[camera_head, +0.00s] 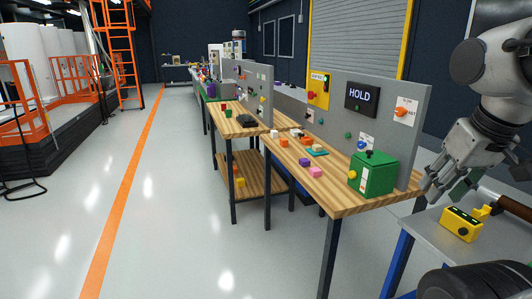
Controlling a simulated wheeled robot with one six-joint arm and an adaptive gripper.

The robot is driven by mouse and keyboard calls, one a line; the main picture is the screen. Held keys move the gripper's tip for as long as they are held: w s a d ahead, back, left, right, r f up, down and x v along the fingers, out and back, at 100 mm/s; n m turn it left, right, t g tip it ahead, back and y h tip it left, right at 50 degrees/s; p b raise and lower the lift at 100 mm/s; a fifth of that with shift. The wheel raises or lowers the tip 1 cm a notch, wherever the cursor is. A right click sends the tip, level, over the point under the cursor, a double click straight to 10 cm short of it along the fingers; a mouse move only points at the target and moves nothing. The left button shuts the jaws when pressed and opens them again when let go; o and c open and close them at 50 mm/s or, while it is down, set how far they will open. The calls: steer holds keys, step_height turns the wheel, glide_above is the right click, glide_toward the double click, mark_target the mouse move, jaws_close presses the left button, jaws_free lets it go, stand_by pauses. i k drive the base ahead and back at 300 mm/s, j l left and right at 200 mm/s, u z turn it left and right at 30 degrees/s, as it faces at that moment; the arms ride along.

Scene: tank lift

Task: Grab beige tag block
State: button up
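Several small blocks lie on the wooden table (345,205). A pale, off-white or beige block (275,133) is near the table's far left corner. Another small pale block (296,131) is to its right. Both are too small for me to tell which is the beige tag block or to read any tag. My gripper (445,191) is at the right, pointing down and to the left, beside the table's right end and well away from the small blocks. Its fingers look spread apart with nothing between them.
Orange (283,142), purple (304,161) and pink (316,172) blocks and a teal pad (319,152) share the table. A green box (373,174) stands at its near right corner. A grey panel (383,127) rises behind.

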mark_target(318, 148)
steer(key=i+j, duration=0.35)
steer(key=i, duration=0.15)
steer(key=i+j, duration=0.35)
steer(key=i, duration=0.15)
steer(key=i+j, duration=0.35)
steer(key=i, duration=0.15)
steer(key=i+j, duration=0.35)
steer(key=i, duration=0.15)
steer(key=i+j+z, duration=0.35)
steer(key=i+j, duration=0.15)
steer(key=i+j+z, duration=0.3)
steer(key=i+j, duration=0.2)
steer(key=j, duration=0.2)
steer(key=z, duration=0.7)
